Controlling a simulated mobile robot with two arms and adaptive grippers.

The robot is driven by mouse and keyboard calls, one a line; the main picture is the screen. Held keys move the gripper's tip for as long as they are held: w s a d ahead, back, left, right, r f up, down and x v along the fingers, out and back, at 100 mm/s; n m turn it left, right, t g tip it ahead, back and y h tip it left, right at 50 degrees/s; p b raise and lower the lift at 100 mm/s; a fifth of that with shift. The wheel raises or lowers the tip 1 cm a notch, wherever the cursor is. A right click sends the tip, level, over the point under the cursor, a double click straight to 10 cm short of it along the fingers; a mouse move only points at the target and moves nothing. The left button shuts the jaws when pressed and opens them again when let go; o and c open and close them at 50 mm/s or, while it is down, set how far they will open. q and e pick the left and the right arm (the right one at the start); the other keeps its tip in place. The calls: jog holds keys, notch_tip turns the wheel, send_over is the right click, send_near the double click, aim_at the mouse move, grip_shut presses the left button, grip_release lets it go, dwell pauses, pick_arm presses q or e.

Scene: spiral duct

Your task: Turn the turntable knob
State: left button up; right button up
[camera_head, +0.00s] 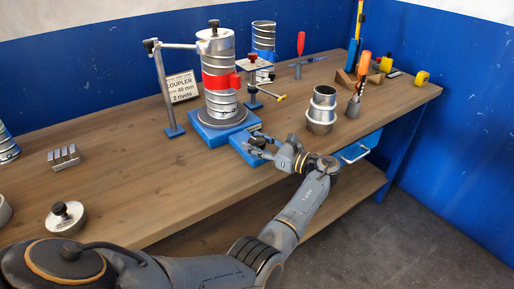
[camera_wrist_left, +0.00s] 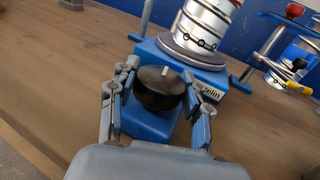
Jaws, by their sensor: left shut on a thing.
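The black turntable knob (camera_wrist_left: 160,87), with a pale mark on its top, sits on a low blue block in the left wrist view. My left gripper (camera_wrist_left: 160,88) has one finger on each side of the knob and is shut on it. In the head view my left gripper (camera_head: 262,143) is at the front of the blue base (camera_head: 215,134) and hides most of the knob. The turntable (camera_head: 222,117) carries an upright spiral duct (camera_head: 219,98) with a red band around it. My right gripper is not in view.
A post (camera_head: 164,90) with an arm over the duct stands left of the turntable. A silver coupler (camera_head: 321,110) and an orange-handled tool (camera_head: 362,75) stand to the right. A lidded metal piece (camera_head: 66,218) lies front left. The bench between is clear.

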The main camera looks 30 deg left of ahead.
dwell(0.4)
pick_arm(q)
jog(key=o, duration=1.2)
jog(key=shift+c, duration=0.2)
jog(key=d, duration=0.7)
jog(key=shift+w+d, duration=0.1)
jog(key=shift+d, duration=0.1)
